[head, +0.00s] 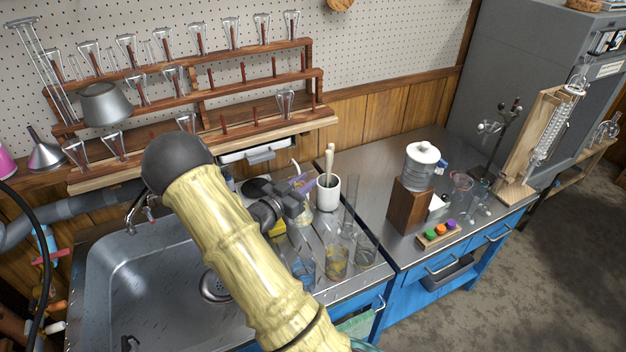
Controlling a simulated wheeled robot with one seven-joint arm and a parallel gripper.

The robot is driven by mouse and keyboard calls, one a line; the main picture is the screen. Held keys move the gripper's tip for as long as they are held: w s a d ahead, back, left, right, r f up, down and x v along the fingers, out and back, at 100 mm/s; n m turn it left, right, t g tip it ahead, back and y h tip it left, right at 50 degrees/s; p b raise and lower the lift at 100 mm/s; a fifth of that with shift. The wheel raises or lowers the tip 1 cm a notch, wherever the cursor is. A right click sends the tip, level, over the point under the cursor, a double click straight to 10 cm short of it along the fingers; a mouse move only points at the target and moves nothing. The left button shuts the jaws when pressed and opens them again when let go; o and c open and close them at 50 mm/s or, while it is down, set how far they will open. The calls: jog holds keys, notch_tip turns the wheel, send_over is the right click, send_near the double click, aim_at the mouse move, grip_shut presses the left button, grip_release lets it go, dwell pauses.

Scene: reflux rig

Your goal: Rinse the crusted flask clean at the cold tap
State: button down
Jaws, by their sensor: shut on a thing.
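My gripper (298,196) is over the counter right of the sink, in front of the white cup. It is shut on what looks like a clear glass flask (301,217); its fingers and my arm cover part of it. Whether crust lines the glass is too small to tell. The steel sink (110,262) is at the left, partly behind my arm, with its drain (214,287) showing beside the arm. A metal tap (135,205) stands at the sink's back edge, left of my arm. I cannot tell whether it is the cold one.
Blue-tinted (304,270), yellowish (336,263) and clear (366,251) glass beakers stand close by at the counter's front. A white cup with a pestle (328,192) stands behind. A wooden rack (230,125) holds several flasks.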

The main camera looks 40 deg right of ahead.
jog(key=w+a+r+n+t+y+p, duration=0.3)
jog(key=a+n+t+y+p, duration=0.1)
jog(key=a+t+p, duration=0.25)
jog(key=w+a+r+n+t+y+p, duration=0.3)
jog(key=a+n+t+p, duration=0.25)
jog(key=a, duration=0.25)
jog(key=s+a+n+t+y+p, duration=0.2)
jog(key=a+n+y+p, duration=0.4)
jog(key=a+y+p, duration=0.4)
jog(key=a, duration=0.2)
jog(key=shift+a+t+y, duration=0.3)
jog(key=shift+a, duration=0.05)
jog(key=shift+r, duration=0.1)
